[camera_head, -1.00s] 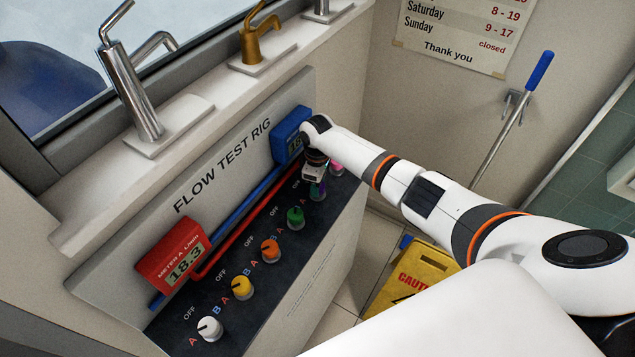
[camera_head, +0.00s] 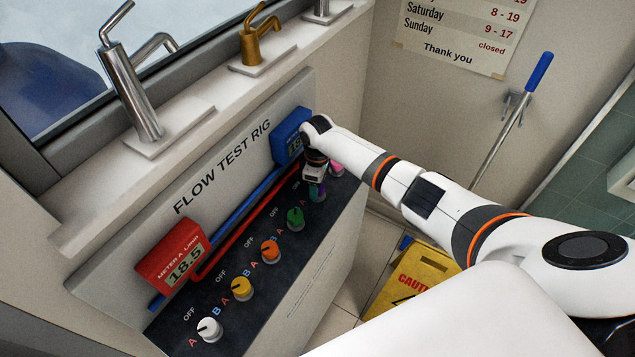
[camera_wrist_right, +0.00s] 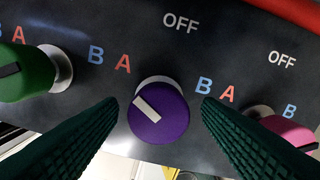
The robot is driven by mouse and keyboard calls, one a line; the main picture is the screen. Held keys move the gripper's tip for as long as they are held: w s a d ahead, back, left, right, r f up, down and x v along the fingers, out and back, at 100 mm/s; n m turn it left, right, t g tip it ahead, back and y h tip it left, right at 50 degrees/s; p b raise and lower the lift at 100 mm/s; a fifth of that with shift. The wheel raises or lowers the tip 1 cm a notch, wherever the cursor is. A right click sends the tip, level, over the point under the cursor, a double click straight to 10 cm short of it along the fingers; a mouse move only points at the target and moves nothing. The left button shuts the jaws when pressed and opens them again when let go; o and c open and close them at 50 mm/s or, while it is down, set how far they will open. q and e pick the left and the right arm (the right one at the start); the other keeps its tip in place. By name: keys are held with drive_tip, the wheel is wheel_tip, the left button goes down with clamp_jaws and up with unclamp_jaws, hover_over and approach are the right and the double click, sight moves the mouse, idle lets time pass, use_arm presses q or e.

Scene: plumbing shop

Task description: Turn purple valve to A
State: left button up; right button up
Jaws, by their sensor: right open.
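The purple valve knob (camera_wrist_right: 165,122) sits in the middle of the right wrist view. Its white mark points to the upper left, toward the side of the red A label (camera_wrist_right: 123,64). OFF (camera_wrist_right: 180,22) is above it and the blue B (camera_wrist_right: 205,85) is to its right. My right gripper (camera_wrist_right: 159,106) is open, with one dark green finger on each side of the knob and visible gaps between. In the head view my right gripper (camera_head: 314,172) is at the panel's far end and largely hides the purple knob (camera_head: 317,193). My left gripper is not seen.
The green knob (camera_wrist_right: 25,72) and pink knob (camera_wrist_right: 287,131) flank the purple one. Orange (camera_head: 270,250), yellow (camera_head: 242,288) and white knobs (camera_head: 209,329) line the near panel. The red meter (camera_head: 176,255) reads 18.5. The blue meter (camera_head: 288,135) is partly hidden. Faucets stand above.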

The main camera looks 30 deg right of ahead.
wheel_tip(320, 180, up, 12)
drive_tip(key=b, duration=0.3)
idle(0.6)
